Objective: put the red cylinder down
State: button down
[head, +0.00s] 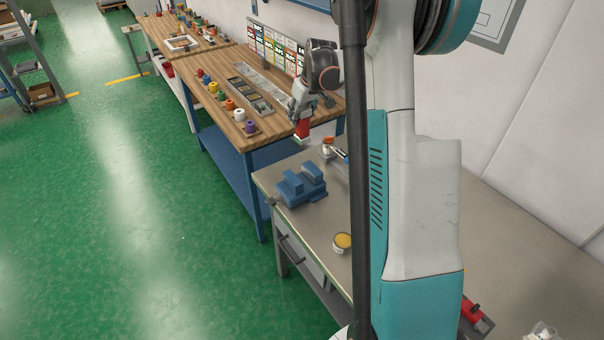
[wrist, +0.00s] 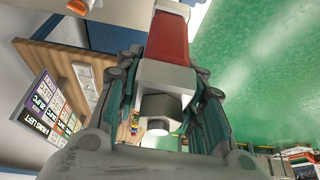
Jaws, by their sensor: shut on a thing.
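The red cylinder (head: 302,128) hangs below my gripper (head: 302,112) in the head view, near the right end of the wooden bench. In the wrist view the red cylinder (wrist: 168,38) has a red body with pale grey ends. My gripper (wrist: 166,85) is shut on its grey end, with one dark green finger on each side. The red part sticks out beyond the fingertips. The head view is too small to show whether its lower end touches anything; I see it in front of the gap between the two tables.
The wooden bench (head: 222,108) holds several coloured spools and a grey tray (head: 250,100). The grey table (head: 330,215) carries a blue fixture (head: 301,186), an orange-and-white item (head: 328,146) and a yellow-topped tin (head: 342,242). A red item (head: 472,310) lies at lower right. My arm hides part of the table.

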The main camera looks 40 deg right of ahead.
notch_tip(320, 180, down, 20)
jog(key=b, duration=0.9)
jog(key=shift+r+b, duration=0.25)
jog(key=shift+b, duration=0.05)
jog(key=shift+f, duration=0.1)
jog(key=c, duration=1.5)
grip_release()
jog(key=shift+f, duration=0.1)
jog(key=o, duration=0.4)
jog(key=shift+o, duration=0.2)
jog(key=p+v, duration=0.1)
jog(key=v, duration=1.1)
jog(key=shift+r+p, duration=0.25)
jog(key=shift+p, duration=0.1)
